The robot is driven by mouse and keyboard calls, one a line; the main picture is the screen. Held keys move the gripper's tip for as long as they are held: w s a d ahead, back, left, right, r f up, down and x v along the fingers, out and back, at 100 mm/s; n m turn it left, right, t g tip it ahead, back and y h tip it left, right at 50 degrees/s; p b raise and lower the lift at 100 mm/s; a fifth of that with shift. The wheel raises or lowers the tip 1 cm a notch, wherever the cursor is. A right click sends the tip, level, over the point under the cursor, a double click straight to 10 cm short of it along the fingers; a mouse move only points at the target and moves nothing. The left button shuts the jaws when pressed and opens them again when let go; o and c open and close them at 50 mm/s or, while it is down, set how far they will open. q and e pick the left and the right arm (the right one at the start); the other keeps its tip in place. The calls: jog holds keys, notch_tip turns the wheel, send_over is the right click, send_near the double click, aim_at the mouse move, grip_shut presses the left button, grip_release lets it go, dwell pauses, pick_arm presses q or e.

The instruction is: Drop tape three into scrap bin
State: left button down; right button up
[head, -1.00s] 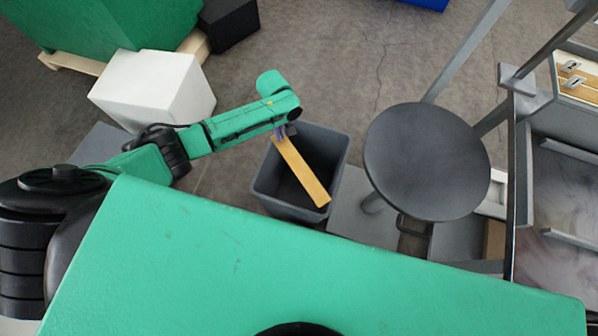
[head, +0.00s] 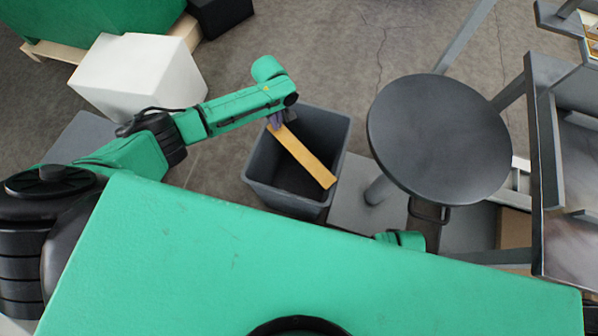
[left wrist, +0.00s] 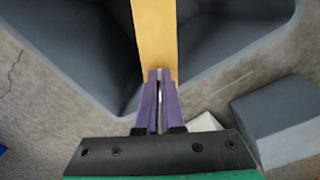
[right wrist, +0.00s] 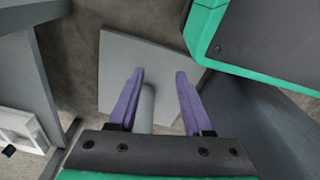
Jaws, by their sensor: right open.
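The tape, a flat yellow-orange strip (head: 303,157), slants over the open mouth of the dark grey scrap bin (head: 257,168). My left gripper (head: 276,122) is shut on one end of it at the bin's far left rim. In the left wrist view the purple fingers (left wrist: 160,76) pinch the end of the tape (left wrist: 155,35), with the bin (left wrist: 60,45) beneath. The number on the tape cannot be read. In the right wrist view my right gripper (right wrist: 160,74) is open and empty, above a grey plate at the stool's foot.
A round black stool (head: 440,138) stands right of the bin, with its grey base plate (head: 358,205) beside it. A grey-framed bench (head: 545,160) is at the right. Open floor (head: 345,70) lies beyond the bin.

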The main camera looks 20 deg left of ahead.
pick_arm(q)
jog(key=shift+f, duration=0.2)
jog(key=c, duration=1)
grip_release()
pick_arm(e)
jog(key=shift+w+a+r, duration=0.1)
jog(key=shift+w+r, duration=0.3)
pick_arm(q)
jog(key=shift+r, duration=0.25)
notch_tip(320, 180, up, 14)
jog(key=p, duration=0.5)
pick_arm(e)
jog(key=s+d+f, duration=0.2)
jog(key=s+f, duration=0.2)
jog(key=s, duration=0.5)
